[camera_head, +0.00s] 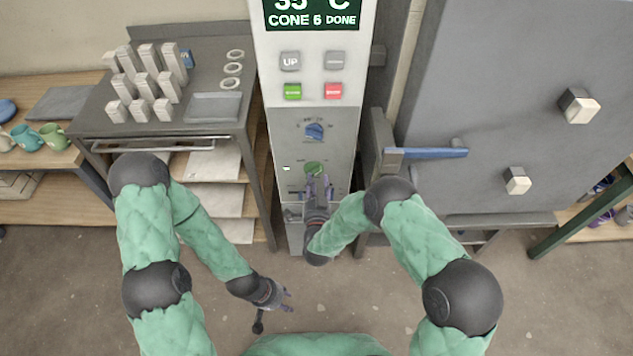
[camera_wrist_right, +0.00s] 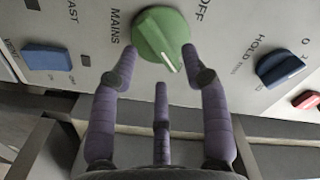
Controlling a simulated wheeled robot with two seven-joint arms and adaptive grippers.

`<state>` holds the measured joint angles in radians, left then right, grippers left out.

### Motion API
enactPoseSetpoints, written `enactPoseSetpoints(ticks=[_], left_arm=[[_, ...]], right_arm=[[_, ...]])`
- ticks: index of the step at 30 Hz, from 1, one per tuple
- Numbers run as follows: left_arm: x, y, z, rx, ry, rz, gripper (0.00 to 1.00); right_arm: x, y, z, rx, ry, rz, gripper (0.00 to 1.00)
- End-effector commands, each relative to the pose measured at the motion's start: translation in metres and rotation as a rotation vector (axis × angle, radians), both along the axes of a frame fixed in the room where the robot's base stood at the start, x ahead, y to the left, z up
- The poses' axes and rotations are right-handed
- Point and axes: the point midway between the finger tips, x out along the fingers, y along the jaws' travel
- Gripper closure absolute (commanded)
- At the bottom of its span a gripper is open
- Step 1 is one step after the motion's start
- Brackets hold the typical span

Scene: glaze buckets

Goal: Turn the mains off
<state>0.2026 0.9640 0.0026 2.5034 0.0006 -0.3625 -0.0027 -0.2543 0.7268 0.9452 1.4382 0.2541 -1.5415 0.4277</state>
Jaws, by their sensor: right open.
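The green mains knob (camera_head: 314,168) is on the lower front of the white control panel (camera_head: 289,157). In the right wrist view the knob (camera_wrist_right: 155,32) shows large, with MAINS printed on its left and OFF at its upper right. A white mark on the knob points down and slightly right in that view. My right gripper (camera_head: 318,184) is open just below the knob; its fingertips (camera_wrist_right: 159,68) lie either side of the knob's lower edge, and contact is unclear. My left gripper (camera_head: 284,301) hangs low over the floor, away from the panel, its opening unclear.
A blue dial (camera_head: 315,131) is above the mains knob; green (camera_head: 292,91) and red (camera_head: 333,91) buttons are higher. A blue hold switch (camera_wrist_right: 280,66) and another blue switch (camera_wrist_right: 48,57) flank the knob. The grey kiln door (camera_head: 500,110) is right; a cart (camera_head: 100,122) with blocks is left.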

Motion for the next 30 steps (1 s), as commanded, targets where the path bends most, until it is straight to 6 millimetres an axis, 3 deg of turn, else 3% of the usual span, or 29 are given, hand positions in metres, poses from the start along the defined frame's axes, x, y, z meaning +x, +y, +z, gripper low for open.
enactPoseSetpoints(ticks=[6,15,20,30], left_arm=[[0.0,0.0,-0.004,0.0,0.0,0.0,0.6],[0.0,0.0,-0.004,0.0,-0.001,0.0,0.6],[0.0,0.0,-0.004,0.0,-0.001,0.0,0.6],[0.0,0.0,-0.005,0.0,-0.001,0.0,0.6]], right_arm=[[0.016,0.0,0.0,0.001,0.0,0.0,0.54],[0.017,0.0,0.0,0.0,0.001,0.0,0.54],[0.017,0.0,0.0,0.0,0.001,0.0,0.99],[0.017,0.0,0.0,-0.017,0.001,0.0,1.0]])
